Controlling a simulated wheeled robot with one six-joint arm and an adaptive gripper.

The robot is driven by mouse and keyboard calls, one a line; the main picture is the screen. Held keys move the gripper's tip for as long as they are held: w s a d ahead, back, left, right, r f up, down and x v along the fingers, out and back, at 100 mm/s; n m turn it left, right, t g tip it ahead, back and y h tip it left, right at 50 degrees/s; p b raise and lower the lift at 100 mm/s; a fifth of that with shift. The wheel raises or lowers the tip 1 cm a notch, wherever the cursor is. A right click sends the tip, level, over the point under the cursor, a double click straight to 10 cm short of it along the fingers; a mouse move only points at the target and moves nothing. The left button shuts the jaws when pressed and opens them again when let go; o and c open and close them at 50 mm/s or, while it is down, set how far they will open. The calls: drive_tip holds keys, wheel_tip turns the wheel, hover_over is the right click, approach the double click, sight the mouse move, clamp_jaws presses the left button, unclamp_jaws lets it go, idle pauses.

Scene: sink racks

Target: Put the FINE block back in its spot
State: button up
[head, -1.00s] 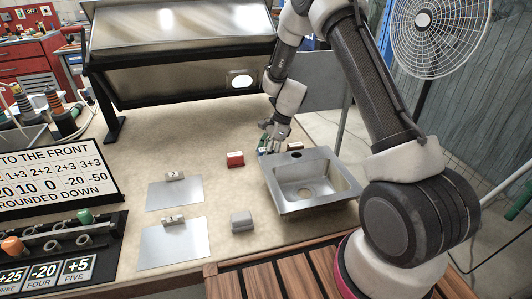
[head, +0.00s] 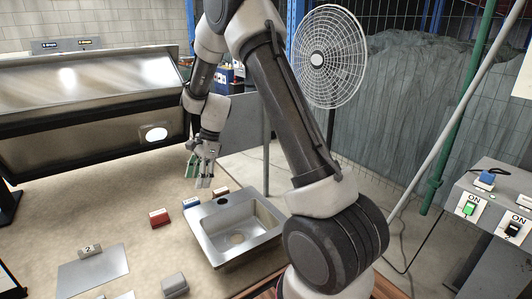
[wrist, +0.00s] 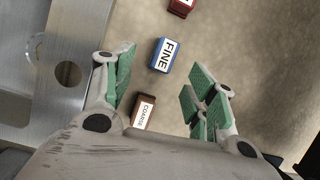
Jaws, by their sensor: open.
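The FINE block (wrist: 163,55) is blue with a white label and lies on the tabletop between a red block (wrist: 181,7) and a brown COARSE block (wrist: 143,110) in the wrist view. In the head view the FINE block (head: 190,202) stands in the same row, left of the sink. My gripper (head: 202,172) is open and empty above the table, behind the row. In the wrist view its green-padded fingers (wrist: 162,82) are spread either side of the COARSE block, with the FINE block just beyond the tips.
A metal sink (head: 205,236) with a raised rim is right of the blocks. A grey block (head: 174,284) sits in front of it. A metal plate (head: 95,272) with a number 2 tag lies left. A large tilted metal panel (head: 90,90) stands behind; the tabletop between is clear.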

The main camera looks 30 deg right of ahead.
drive_tip(key=s+d+r+n+t+h, duration=0.1)
drive_tip(key=s+d+r+n, duration=0.1)
drive_tip(key=s+r+n, duration=0.35)
drive_tip(key=s+d+r+n+t+h, duration=0.1)
drive_tip(key=s+d+r+n, duration=0.15)
drive_tip(key=s+r, duration=0.65)
drive_tip(key=s+d+r+n, duration=0.2)
drive_tip(key=s+n, duration=0.1)
drive_tip(key=s, duration=0.3)
drive_tip(key=s+d+r+n+t+h, duration=0.1)
drive_tip(key=s+d+r+n, duration=0.1)
drive_tip(key=s, duration=0.4)
drive_tip(key=s+d+r+n+t+h, duration=0.1)
drive_tip(key=s+d+r+n, duration=0.1)
drive_tip(key=s, duration=0.4)
drive_tip(key=shift+s+d+r+n, duration=0.25)
drive_tip(key=shift+d+r+n, duration=0.15)
drive_tip(key=shift+r+n, duration=0.45)
